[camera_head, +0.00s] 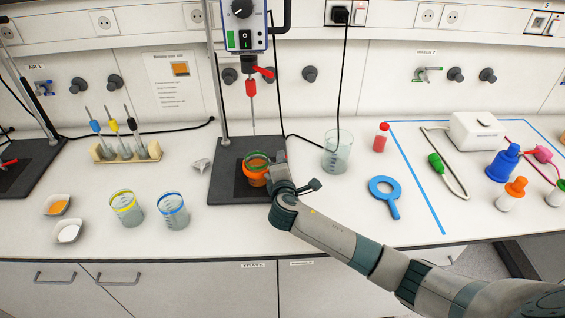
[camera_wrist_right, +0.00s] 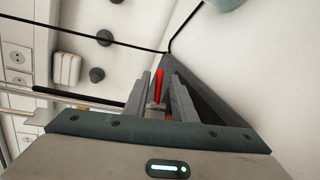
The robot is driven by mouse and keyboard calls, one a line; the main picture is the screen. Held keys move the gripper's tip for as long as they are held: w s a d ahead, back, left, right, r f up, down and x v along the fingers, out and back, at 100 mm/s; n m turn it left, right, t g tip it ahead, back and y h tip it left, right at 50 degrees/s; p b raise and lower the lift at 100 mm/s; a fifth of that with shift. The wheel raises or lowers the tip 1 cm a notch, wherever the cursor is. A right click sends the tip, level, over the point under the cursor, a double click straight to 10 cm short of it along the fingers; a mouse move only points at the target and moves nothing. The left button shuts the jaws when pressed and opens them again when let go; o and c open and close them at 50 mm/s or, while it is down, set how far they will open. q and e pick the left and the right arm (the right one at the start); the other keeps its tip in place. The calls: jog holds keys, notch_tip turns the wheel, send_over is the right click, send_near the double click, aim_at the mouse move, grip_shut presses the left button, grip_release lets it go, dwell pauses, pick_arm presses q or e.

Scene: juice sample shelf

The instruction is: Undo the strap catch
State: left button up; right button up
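A beaker with a green rim (camera_head: 258,158) stands on the black stand base, with an orange strap (camera_head: 255,178) around it. My right gripper (camera_head: 277,170) is at the right side of this beaker, close to the strap. In the right wrist view its two grey fingers (camera_wrist_right: 160,95) are apart, with a thin red lever-like piece (camera_wrist_right: 159,84) between them. No contact between fingers and red piece is clear. The strap catch itself is largely hidden by the gripper in the head view. My left gripper is not in view.
The black stand base (camera_head: 232,183) carries a rod and a stirrer motor (camera_head: 243,25) above the beaker. A glass beaker (camera_head: 336,152) stands to the right. A blue ring tool (camera_head: 386,192) lies farther right. Blue- and yellow-rimmed beakers stand left. Counter is clear in front.

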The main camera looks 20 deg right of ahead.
jog(key=shift+s, duration=0.1)
dwell(0.3)
